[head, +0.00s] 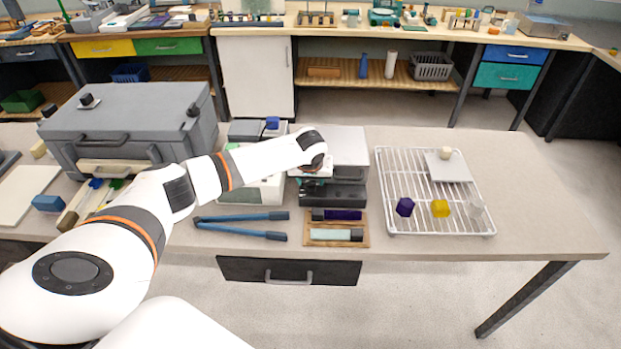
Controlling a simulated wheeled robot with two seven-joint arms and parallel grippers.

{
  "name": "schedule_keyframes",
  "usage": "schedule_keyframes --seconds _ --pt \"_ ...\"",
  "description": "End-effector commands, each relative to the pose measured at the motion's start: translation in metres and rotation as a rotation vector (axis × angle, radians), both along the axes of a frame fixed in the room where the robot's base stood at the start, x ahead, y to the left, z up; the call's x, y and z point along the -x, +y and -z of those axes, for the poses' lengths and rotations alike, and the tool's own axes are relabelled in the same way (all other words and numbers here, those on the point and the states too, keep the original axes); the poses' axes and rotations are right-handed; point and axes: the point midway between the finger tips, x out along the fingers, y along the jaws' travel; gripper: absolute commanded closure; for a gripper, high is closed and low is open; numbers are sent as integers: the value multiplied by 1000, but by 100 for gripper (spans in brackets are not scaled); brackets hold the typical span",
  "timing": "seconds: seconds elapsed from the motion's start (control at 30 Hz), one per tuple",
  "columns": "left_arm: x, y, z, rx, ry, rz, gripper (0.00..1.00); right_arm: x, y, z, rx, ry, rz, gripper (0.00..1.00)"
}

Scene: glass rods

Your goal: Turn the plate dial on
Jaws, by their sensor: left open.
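My left arm reaches in from the left, and its gripper (316,172) is over the front of a grey-and-white bench device (345,152) with a dark lower front (345,195). The gripper is open; its fingers are small and partly merge with the device, so I cannot tell whether they touch it. No plate dial can be made out clearly; the wrist and hand cover part of the device's front. A white-and-green device (262,192) stands just left of it, partly behind my forearm. My right gripper is not in view.
Blue tongs (240,217) and a wooden tray (313,241) with dark and pale bars lie in front. A white wire rack (400,170) at right holds a grey plate and small coloured pieces. A large grey box furnace (140,115) stands left. The table's right end (540,210) is clear.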

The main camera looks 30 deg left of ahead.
Motion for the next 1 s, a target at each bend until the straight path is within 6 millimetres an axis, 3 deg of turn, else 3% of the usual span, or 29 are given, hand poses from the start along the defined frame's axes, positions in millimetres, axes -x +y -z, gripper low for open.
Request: schedule_keyframes --seconds 0.37,0.67,1.0 --pt "-3 1 7 -1 0 2 51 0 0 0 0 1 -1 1" --pt "-2 1 7 -1 0 2 96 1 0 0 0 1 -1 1" --pt "-2 2 6 1 -1 58 95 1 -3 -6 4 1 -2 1"
